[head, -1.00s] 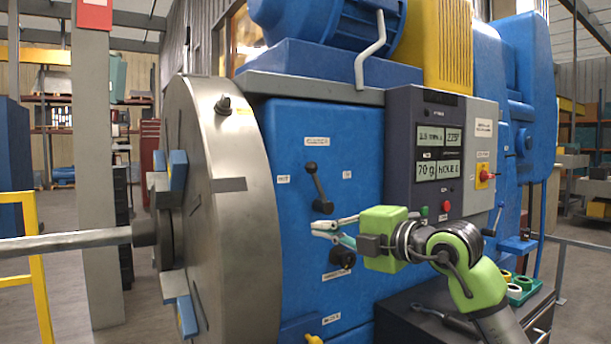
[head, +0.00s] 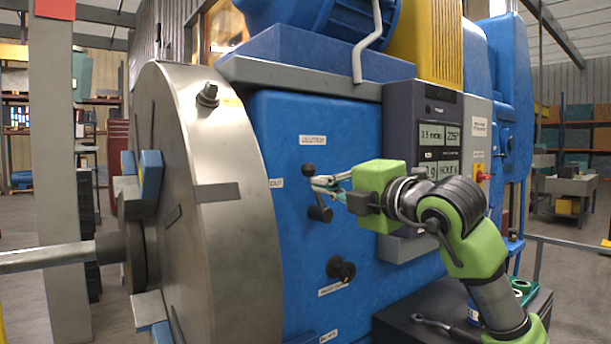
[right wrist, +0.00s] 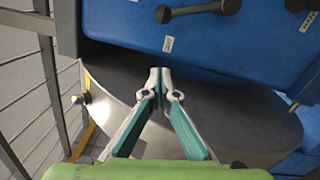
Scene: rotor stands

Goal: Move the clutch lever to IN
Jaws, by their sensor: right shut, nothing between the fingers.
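The clutch lever (head: 314,192) is a dark arm with a round knob on the blue headstock. It slants from its hub up and slightly left, its knob leaning toward the OUT label (head: 276,183). My right gripper (head: 315,184) is shut and empty, its fingertips at the lever's arm just below the knob in the head view. In the right wrist view the shut fingertips (right wrist: 160,74) show apart from the lever (right wrist: 196,11), which lies above them. The IN label is hidden behind my gripper. My left gripper is out of view.
A large steel faceplate (head: 215,190) stands left of the lever. A second dark knob (head: 340,269) sits below it. A grey control panel (head: 430,110) with displays is at the right, partly behind my arm. A dark bench top (head: 390,325) lies below.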

